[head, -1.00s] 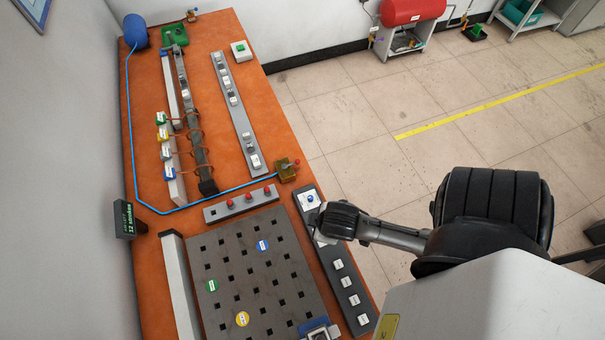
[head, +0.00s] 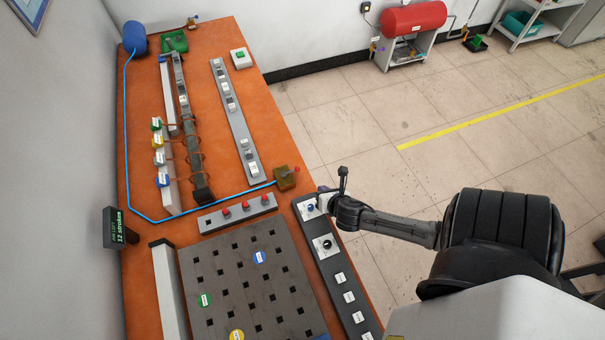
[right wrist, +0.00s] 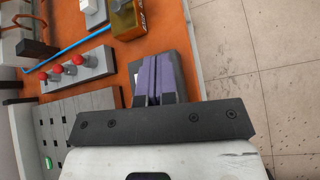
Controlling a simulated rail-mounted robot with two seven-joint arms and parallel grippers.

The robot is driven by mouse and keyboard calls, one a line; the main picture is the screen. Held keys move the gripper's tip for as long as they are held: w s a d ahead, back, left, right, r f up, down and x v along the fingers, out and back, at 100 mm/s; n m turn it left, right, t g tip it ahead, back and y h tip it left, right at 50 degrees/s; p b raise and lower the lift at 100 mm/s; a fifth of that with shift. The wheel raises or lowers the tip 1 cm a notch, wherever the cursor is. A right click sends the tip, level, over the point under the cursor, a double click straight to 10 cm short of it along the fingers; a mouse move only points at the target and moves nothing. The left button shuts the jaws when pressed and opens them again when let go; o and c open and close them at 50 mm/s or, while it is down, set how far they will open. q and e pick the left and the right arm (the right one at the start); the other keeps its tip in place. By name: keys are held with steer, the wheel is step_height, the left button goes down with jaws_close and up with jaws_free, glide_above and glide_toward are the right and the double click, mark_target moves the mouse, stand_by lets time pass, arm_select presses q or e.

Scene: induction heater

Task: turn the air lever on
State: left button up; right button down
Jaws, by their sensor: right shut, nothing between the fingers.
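A brass-coloured valve box (head: 285,179) with a small red lever (head: 297,169) stands at the table's right edge, with a blue hose running to it. I cannot read which control is labelled as the air lever. A grey control strip (head: 349,305) lies just in front, with a blue switch (head: 310,207) at its far end and a black knob (head: 326,244) below. My right gripper (head: 325,200) is shut and empty beside the blue switch; contact cannot be told. In the right wrist view its purple fingers (right wrist: 158,78) are together, over the strip's far end. My left gripper is out of view.
A bar with red buttons (head: 237,212) and a perforated plate (head: 220,300) lie left of the strip. A display (head: 120,228) reads "12 strokes". A red tank (head: 413,17) stands beyond. Open floor lies right of the table.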

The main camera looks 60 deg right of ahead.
steer(key=n, duration=0.2)
steer(key=shift+w+a+r+n, duration=0.1)
steer(key=shift+w+a+n, duration=0.1)
steer(key=shift+w+n, duration=0.1)
steer(key=shift+n, duration=0.8)
steer(key=shift+w, duration=0.1)
steer(key=b, duration=0.1)
glide_toward(290, 172)
steer(key=d+f, duration=0.1)
steer(key=f, duration=0.1)
steer(key=s+d+f, duration=0.1)
steer(key=d+f, duration=0.1)
steer(key=shift+s+d+f, duration=0.1)
steer(key=w, duration=0.1)
steer(key=w+d, duration=0.1)
steer(key=shift+w+d+f, duration=0.1)
steer(key=shift+w+d, duration=0.4)
steer(key=shift+w, duration=0.15)
